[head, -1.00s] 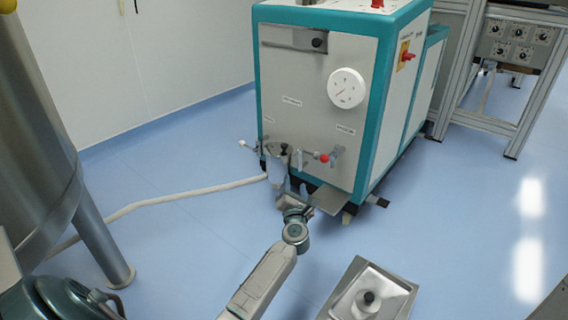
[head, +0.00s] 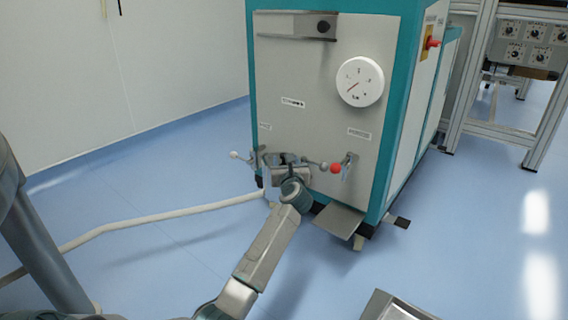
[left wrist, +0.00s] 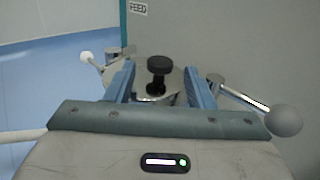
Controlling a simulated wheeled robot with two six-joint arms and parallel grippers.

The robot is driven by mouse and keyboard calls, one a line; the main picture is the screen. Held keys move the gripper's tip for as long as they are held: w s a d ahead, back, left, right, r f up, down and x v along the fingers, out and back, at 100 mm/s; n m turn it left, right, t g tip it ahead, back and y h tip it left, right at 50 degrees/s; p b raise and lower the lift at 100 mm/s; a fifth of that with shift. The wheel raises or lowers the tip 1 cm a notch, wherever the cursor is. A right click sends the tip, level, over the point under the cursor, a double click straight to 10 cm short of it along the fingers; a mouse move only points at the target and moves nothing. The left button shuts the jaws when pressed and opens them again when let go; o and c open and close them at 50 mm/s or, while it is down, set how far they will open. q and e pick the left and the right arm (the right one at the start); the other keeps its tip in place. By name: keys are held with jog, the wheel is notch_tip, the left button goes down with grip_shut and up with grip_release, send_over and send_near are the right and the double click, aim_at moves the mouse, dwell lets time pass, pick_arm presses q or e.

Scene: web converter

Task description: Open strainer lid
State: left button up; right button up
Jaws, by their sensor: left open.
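In the left wrist view, a round metal lid (left wrist: 178,82) with a black knob (left wrist: 159,68) is on the front of the machine, apparently the strainer lid. My left gripper (left wrist: 160,82) is open, with its blue fingers on either side of the knob and lid. I cannot tell whether they touch the lid. In the head view my left gripper (head: 284,162) is at the machine's lower front, and the wrist hides most of the strainer. My right gripper is not in view.
The white and teal machine (head: 305,85) stands ahead, with a red-ball lever (head: 336,168) right of the gripper and a white-ball lever (head: 234,155) left. A metal plate (head: 339,219) juts out below. A hose (head: 160,215) lies on the floor at left.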

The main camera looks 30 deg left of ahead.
aim_at(278, 157)
pick_arm(q)
jog(key=b+x, duration=0.1)
jog(key=x, duration=0.2)
jog(key=shift+w+a+f+b, duration=0.1)
jog(key=shift+w+a+b, duration=0.1)
jog(key=shift+b, duration=0.1)
jog(key=shift+w+a, duration=0.2)
jog(key=shift+w, duration=0.05)
jog(key=shift+c, duration=0.2)
grip_shut()
